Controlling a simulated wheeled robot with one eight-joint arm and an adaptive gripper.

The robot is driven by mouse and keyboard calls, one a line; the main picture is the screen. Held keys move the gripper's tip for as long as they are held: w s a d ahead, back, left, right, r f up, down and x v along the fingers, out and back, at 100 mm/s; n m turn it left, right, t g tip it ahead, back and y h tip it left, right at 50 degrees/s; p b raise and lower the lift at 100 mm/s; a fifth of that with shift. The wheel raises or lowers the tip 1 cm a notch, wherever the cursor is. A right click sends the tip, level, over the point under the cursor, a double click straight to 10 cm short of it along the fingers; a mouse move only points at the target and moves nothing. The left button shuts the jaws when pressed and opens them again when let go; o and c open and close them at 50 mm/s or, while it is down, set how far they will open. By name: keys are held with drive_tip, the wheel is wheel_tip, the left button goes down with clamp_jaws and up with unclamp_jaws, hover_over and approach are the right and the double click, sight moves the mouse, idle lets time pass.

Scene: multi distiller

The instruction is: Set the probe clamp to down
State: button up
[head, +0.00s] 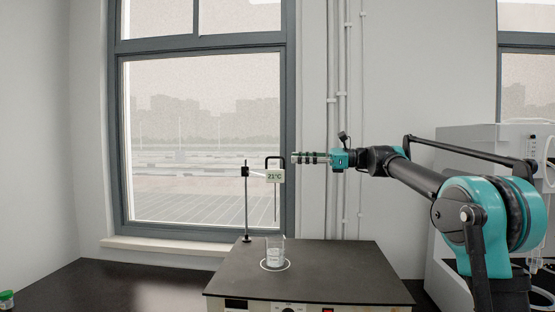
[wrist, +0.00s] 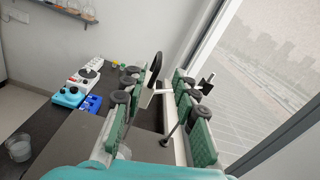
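The probe clamp (head: 245,171) sits high on a thin upright rod (head: 246,210) at the back left of the black-topped plate. It carries a white probe display reading 21°C (head: 275,176), with a black loop handle (head: 273,158) on top and a thin probe hanging below, its tip above the glass beaker (head: 275,252). My gripper (head: 298,157) is level with the handle, just to its right. In the wrist view, my gripper (wrist: 157,85) has its green-padded fingers spread apart, with the black handle (wrist: 155,68) showing between and beyond them. Contact cannot be seen.
The beaker stands on a white ring on the plate (head: 340,275). A window (head: 200,140) is behind the rod. A large white machine (head: 475,150) stands at the right. In the wrist view, teal and blue devices (wrist: 68,96) stand on the dark bench.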

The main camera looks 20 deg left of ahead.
sight(277, 158)
drive_tip(key=x, duration=0.8)
clamp_jaws()
